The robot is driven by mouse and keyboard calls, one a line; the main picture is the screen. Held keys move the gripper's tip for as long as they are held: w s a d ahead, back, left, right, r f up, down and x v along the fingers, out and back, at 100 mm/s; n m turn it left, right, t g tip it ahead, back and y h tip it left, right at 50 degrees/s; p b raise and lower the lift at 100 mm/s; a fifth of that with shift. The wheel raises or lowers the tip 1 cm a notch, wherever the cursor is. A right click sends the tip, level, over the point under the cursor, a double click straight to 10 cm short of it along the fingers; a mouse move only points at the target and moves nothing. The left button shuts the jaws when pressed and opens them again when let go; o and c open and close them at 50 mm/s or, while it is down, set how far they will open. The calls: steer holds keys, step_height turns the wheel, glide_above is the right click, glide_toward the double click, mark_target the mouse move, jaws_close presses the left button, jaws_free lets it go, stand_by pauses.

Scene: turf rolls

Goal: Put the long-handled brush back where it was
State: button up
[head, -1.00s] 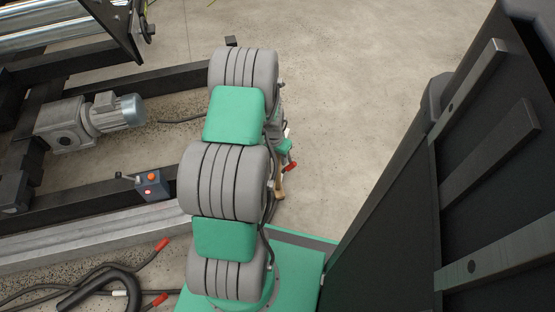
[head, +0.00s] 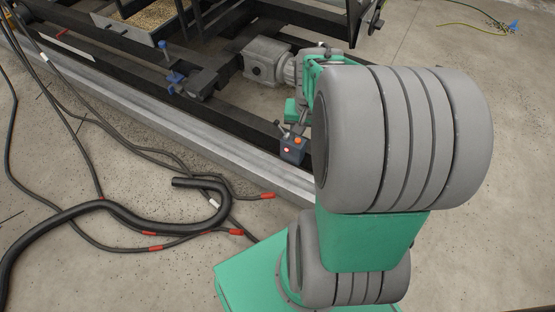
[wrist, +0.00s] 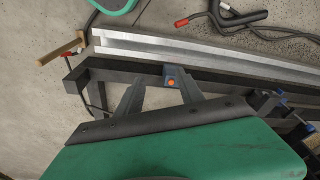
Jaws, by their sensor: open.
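My gripper (wrist: 155,73) is open in the wrist view, its two grey fingers apart with nothing held between them. The control box (wrist: 171,83) with an orange button shows beyond the fingers; it also shows in the head view (head: 293,149). A short wooden bar (wrist: 62,48) with a dark end lies at the upper left of the wrist view, beyond the frame's end and apart from my fingers. I cannot tell whether it is part of the long-handled brush. No brush is clearly recognisable in either view. In the head view my arm hides much of the right middle.
A black machine frame (head: 112,72) with a pale rail (head: 150,127) runs diagonally. A grey motor (head: 265,60) and a tray of grain (head: 150,18) sit on it. A thick black hose (head: 75,213) and red-tipped cables (head: 265,196) lie on the left floor.

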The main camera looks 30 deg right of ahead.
steer(key=s+a+r+n, duration=0.2)
steer(key=a+n, duration=0.1)
steer(key=a, duration=0.6)
steer(key=s+a+r+n+y, duration=0.1)
steer(key=a+n, duration=0.3)
steer(key=a, duration=0.4)
steer(key=shift+s+a+r, duration=0.35)
steer(key=shift+s+r, duration=0.25)
steer(key=shift+r, duration=0.05)
steer(key=shift+w, duration=0.1)
